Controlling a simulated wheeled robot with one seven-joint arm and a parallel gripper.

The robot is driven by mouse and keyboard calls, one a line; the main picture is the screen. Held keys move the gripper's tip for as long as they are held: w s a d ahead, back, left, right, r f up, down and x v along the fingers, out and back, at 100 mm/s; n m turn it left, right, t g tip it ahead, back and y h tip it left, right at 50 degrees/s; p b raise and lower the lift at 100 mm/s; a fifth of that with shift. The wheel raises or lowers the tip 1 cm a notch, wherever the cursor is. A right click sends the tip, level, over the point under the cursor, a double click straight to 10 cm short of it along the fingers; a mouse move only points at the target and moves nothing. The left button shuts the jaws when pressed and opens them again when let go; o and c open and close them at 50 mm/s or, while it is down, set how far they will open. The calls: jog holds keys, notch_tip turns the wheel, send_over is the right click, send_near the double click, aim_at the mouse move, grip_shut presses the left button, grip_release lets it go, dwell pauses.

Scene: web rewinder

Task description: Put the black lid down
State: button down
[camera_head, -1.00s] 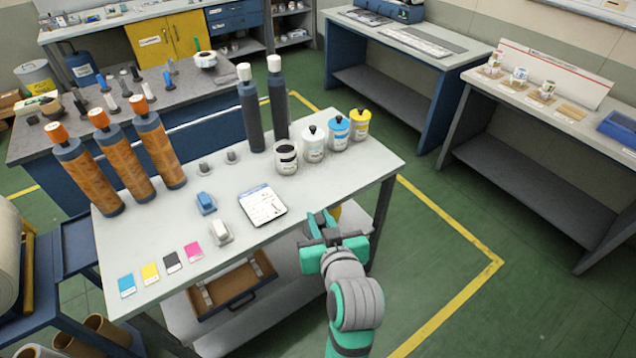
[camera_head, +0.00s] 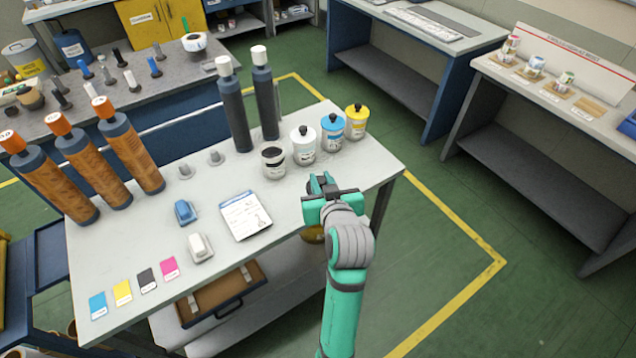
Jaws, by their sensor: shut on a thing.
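My gripper (camera_head: 328,190) is over the front right part of the grey worktable (camera_head: 345,172), in front of the row of pots. It is shut on a small dark thing, taken to be the black lid (camera_head: 322,182); the dark fingers hide most of it. I cannot tell the gap between the lid and the tabletop.
A white printed card (camera_head: 244,216), a blue block (camera_head: 185,212) and a white block (camera_head: 200,246) lie left of my gripper. Orange-wrapped rollers (camera_head: 132,152) stand at the left. Bare tabletop lies between card and gripper.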

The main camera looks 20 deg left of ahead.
jog(key=w+a+f, duration=0.1)
jog(key=w+f, duration=0.1)
jog(key=w+a+f, duration=0.1)
jog(key=w+f, duration=0.1)
jog(key=w+a+f, duration=0.1)
jog(key=w+f, duration=0.1)
jog(key=f, duration=0.1)
jog(key=shift+w+a, duration=0.1)
jog(key=shift+w, duration=0.15)
jog(key=shift+f, duration=1.5)
jog(key=shift+f, duration=0.1)
jog(key=c, duration=1.6)
grip_release()
